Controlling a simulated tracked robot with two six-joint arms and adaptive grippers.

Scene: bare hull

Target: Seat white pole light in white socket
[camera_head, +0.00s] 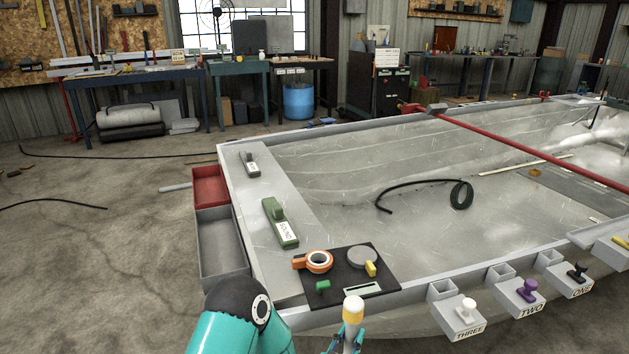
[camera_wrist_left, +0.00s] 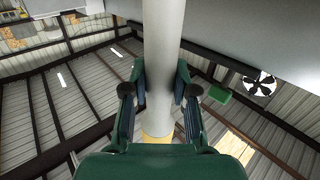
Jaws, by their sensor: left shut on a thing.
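The white pole light (camera_head: 353,309) is upright at the bottom of the head view, with a yellow band under its white top. My left gripper (camera_head: 346,342) is shut on the pole, in front of the hull's near edge. In the left wrist view the pole (camera_wrist_left: 165,45) runs between the gripper's two fingers (camera_wrist_left: 160,85), its yellow band low in the picture. Grey fixtures sit along the near edge; the one marked THREE (camera_head: 462,322) has a white knob (camera_head: 468,305). I cannot tell which opening is the white socket. My right gripper is not in view.
A black mat (camera_head: 385,292) on the hull corner carries an orange ring (camera_head: 317,262), a grey round piece and small parts. Fixtures TWO (camera_head: 520,300) and ONE (camera_head: 570,282) stand farther right. A black hose (camera_head: 462,195) lies in the open hull. Red and grey bins hang at left.

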